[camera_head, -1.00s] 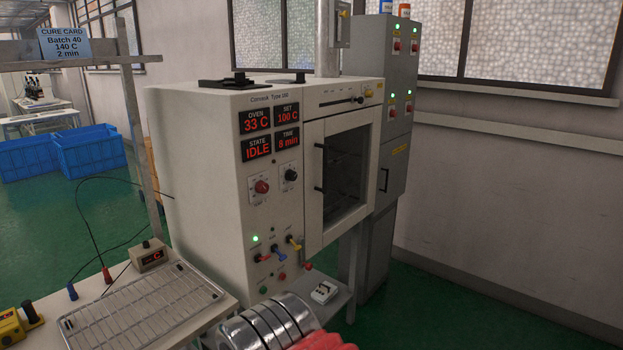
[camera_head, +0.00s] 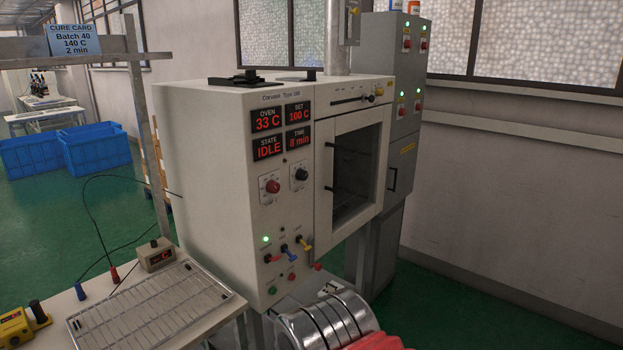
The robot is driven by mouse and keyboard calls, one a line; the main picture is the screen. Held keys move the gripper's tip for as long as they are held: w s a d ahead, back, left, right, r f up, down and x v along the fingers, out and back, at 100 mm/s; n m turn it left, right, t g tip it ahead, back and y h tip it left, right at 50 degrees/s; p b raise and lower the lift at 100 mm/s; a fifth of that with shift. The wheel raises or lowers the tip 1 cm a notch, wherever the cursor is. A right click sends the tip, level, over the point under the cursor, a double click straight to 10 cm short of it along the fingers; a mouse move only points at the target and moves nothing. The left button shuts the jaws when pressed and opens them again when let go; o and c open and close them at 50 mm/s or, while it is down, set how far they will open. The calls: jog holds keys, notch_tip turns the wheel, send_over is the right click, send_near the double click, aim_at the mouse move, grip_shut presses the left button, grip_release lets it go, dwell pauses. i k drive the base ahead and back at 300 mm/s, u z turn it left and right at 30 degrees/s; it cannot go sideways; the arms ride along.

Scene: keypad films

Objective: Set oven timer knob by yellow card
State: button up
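The oven (camera_head: 207,150) stands in the middle. Its red displays (camera_head: 283,130) read OVEN 33 C, SET 100 C, STATE IDLE and TIME 8 min. Below them are a red knob (camera_head: 272,187) on the left and a black knob (camera_head: 301,174) on the right, under the TIME display. Their labels are too small to read, so I cannot tell for sure which is the timer. The card (camera_head: 75,40) at upper left looks light blue, not yellow, and reads CURE CARD, Batch 40, 140 C, 2 min.
Coloured toggle switches (camera_head: 288,252) and a green lamp sit low on the oven panel. The oven door (camera_head: 357,175) is closed. A bench with a wire rack (camera_head: 150,308) and small timer box (camera_head: 157,254) is at lower left. A grey cabinet (camera_head: 400,165) stands right of the oven.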

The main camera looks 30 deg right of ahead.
aim_at(301, 174)
jog(key=i, duration=1)
